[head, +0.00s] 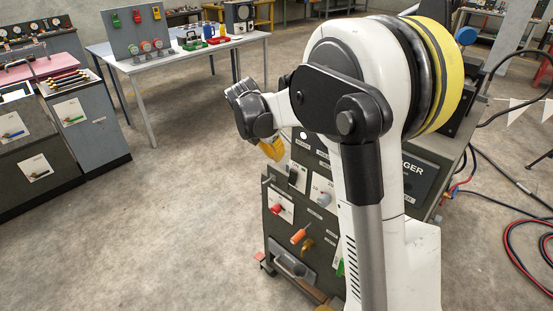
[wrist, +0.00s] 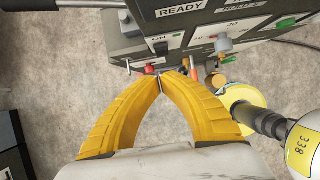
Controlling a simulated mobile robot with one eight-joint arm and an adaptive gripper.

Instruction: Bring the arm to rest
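My arm (head: 366,200) rises from the bottom of the head view, bends at the top and reaches left over a dark control cabinet. My gripper hangs at its end, and its yellow fingers (head: 272,149) point down beside the cabinet's upper left edge. In the wrist view the two yellow fingers of my gripper (wrist: 161,78) curve together and their tips meet. Nothing shows between them. The tips appear in front of the cabinet's panel, but I cannot tell whether they touch it. My arm hides part of the cabinet in the head view.
The cabinet (head: 278,226) carries knobs, switches and an orange-handled tool. A table (head: 181,47) with coloured items stands at the back left, and grey consoles (head: 86,122) stand at the left. Cables (head: 512,226) lie at the right. The floor (head: 180,215) between is clear.

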